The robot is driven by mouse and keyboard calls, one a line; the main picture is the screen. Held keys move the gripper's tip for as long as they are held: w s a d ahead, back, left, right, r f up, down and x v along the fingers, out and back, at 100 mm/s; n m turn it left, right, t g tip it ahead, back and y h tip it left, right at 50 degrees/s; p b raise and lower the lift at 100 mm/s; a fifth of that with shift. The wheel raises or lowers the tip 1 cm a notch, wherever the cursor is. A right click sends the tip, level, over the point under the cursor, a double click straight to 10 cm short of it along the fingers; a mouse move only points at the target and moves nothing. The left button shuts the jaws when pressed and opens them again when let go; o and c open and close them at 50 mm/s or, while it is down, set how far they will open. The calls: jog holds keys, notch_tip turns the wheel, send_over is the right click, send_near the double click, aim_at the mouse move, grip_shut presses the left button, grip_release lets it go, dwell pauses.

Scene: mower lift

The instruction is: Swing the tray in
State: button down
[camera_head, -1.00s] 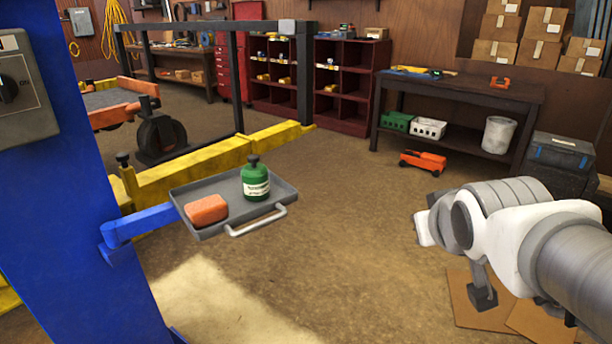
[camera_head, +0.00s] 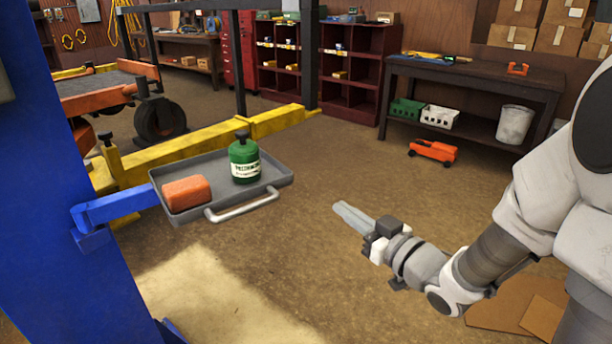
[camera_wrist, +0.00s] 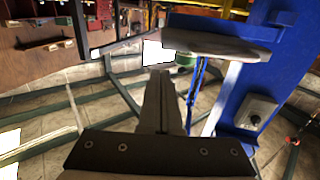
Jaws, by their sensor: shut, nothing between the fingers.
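The grey tray (camera_head: 268,183) sits on a blue swing arm (camera_head: 118,207) fixed to the blue post (camera_head: 50,170), and it sticks out to the right of the post. A silver bar handle (camera_head: 243,206) runs along its front edge. An orange block (camera_head: 186,193) and a green bottle (camera_head: 244,160) with a white label stand in it. My gripper (camera_head: 352,216) is shut and empty, to the right of the tray and apart from the handle, pointing left toward it. In the wrist view my shut fingers (camera_wrist: 160,100) point toward the blue post and what looks like the tray's underside.
A yellow lift beam (camera_head: 200,150) lies just behind the tray. A mower (camera_head: 110,95) stands at the back left. A dark workbench (camera_head: 470,80) and an orange jack (camera_head: 433,152) are at the back right.

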aim_at(293, 173)
jog(key=b+x, duration=0.3)
jog(key=x, duration=1.1)
jog(key=shift+r, duration=0.1)
